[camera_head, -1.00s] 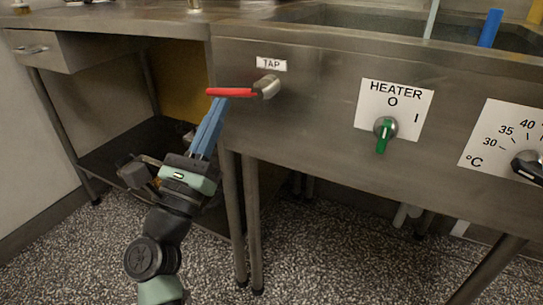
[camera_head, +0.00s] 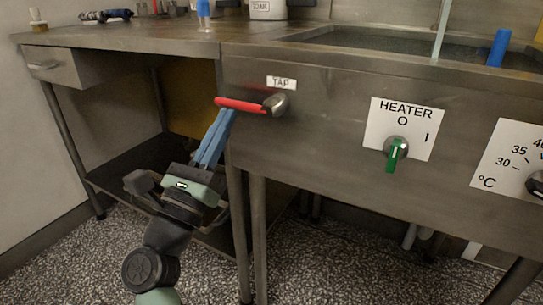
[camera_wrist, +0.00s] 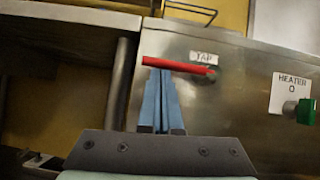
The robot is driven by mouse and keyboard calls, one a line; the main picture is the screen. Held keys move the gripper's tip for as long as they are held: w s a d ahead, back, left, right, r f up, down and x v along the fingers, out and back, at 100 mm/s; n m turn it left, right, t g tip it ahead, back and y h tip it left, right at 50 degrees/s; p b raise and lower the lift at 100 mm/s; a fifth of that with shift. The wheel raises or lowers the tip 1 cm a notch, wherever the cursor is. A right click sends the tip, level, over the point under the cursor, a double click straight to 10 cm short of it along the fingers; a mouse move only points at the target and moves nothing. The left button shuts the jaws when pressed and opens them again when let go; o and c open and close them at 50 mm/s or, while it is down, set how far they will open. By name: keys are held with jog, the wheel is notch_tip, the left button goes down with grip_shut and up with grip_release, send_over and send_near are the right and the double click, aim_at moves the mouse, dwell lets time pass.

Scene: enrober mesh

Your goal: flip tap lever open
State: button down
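The red tap lever (camera_head: 241,105) points left from its metal knob (camera_head: 276,104), under the TAP label (camera_head: 281,82) on the steel front. Its free left end sits slightly higher than the knob end. The lever also shows in the wrist view (camera_wrist: 176,65). My gripper (camera_head: 227,112) has its two blue fingers together with nothing between them. The fingertips point up from below and meet the underside of the lever near its left half; the wrist view (camera_wrist: 160,74) shows them at its lower edge. Whether they press on it cannot be told exactly.
A green heater switch (camera_head: 396,152) and a temperature dial (camera_head: 535,185) are on the same panel to the right. A sink (camera_head: 400,40) is above. A steel table (camera_head: 120,42) with a drawer stands left, its leg (camera_head: 238,230) close beside my gripper.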

jog(key=w+f+v, duration=0.1)
jog(key=f+v, duration=0.1)
jog(key=v, duration=1.1)
jog(key=shift+w+d+f, duration=0.15)
jog(key=shift+w, duration=0.25)
